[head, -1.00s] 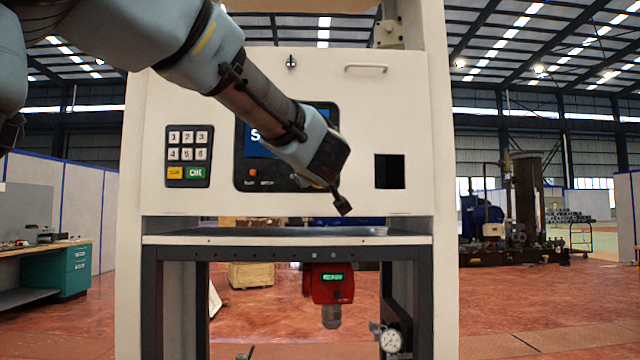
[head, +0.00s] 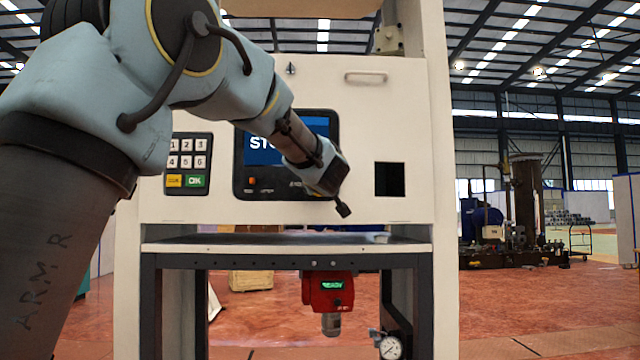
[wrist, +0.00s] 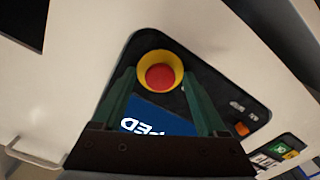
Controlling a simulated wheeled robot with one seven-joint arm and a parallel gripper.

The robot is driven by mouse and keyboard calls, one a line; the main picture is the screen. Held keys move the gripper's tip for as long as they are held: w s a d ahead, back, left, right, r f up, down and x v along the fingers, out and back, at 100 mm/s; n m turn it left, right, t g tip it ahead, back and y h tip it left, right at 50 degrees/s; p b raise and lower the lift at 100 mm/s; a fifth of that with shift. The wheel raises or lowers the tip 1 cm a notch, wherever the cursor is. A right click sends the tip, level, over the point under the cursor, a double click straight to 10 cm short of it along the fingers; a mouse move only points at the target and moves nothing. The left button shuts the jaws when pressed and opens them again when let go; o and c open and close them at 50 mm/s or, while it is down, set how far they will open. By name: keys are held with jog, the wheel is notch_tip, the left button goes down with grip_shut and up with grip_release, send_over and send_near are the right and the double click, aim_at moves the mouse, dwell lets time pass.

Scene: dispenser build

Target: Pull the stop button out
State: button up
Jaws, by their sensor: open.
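The stop button (wrist: 160,77) is a round red knob in a yellow ring, set on the dark panel (wrist: 222,88) of the white machine. It shows in the wrist view; in the head view my arm hides it. My gripper (wrist: 158,72) is open, its two green fingers reaching toward the button, one on each side of it in the picture. I see no finger closed on the red knob, and I cannot tell how far the tips are from it. In the head view my gripper (head: 342,208) is in front of the panel's lower right.
A blue screen (head: 262,145) with white letters is on the panel. A keypad (head: 186,163) is left of it, a dark square opening (head: 390,179) right. A shelf (head: 220,240) lies below, with a red device (head: 328,290) under it. A handle (head: 366,76) is above.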

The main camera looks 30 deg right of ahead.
grip_shut()
dwell(0.6)
dwell(0.8)
